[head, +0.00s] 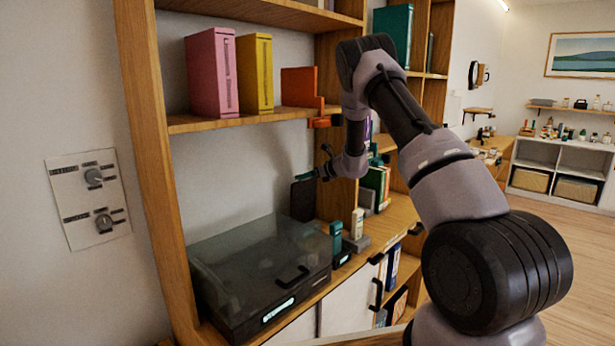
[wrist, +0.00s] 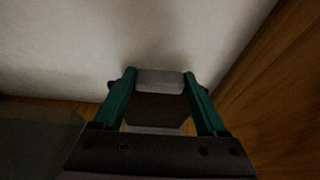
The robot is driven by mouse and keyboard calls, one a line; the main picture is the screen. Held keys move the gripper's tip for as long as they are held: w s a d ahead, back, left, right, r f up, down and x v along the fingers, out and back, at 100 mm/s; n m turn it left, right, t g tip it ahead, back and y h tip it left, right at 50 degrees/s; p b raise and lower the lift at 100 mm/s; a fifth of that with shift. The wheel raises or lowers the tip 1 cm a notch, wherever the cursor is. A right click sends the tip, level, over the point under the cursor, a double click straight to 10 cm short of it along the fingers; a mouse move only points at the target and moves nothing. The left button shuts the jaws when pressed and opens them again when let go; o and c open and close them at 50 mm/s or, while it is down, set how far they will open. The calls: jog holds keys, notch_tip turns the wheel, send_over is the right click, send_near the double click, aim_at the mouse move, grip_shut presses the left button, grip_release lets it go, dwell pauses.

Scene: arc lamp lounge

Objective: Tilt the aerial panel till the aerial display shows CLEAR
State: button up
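The dark upright panel (head: 302,201), which I take for the aerial panel, stands at the back of the shelf top, behind the lidded box. My gripper (head: 302,175) reaches it from the right, at its upper edge. In the wrist view, the two green fingers of my gripper (wrist: 159,84) lie on either side of the panel's grey top piece (wrist: 160,78). The piece fills the gap between the fingertips, and they look closed on it. A dark face (wrist: 156,112) shows below it. A small lit display (head: 278,310) is on the box front; its text is too small to read.
The smoky-lidded box (head: 262,262) stands on the shelf left of the panel. A teal and dark object (head: 337,240) and a pale bottle (head: 357,224) stand to the right. A shelf with pink and yellow binders (head: 255,75) is above. A wall plate with knobs (head: 88,200) is at left.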

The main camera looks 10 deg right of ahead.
grip_shut()
jog(key=s+d, duration=0.1)
jog(key=s+d+f, duration=0.1)
jog(key=s+d, duration=0.1)
jog(key=s, duration=0.1)
jog(key=shift+s+f, duration=0.1)
jog(key=shift+f, duration=0.15)
jog(key=o, duration=1.2)
grip_release()
jog(key=shift+o, duration=0.2)
jog(key=shift+r, duration=0.1)
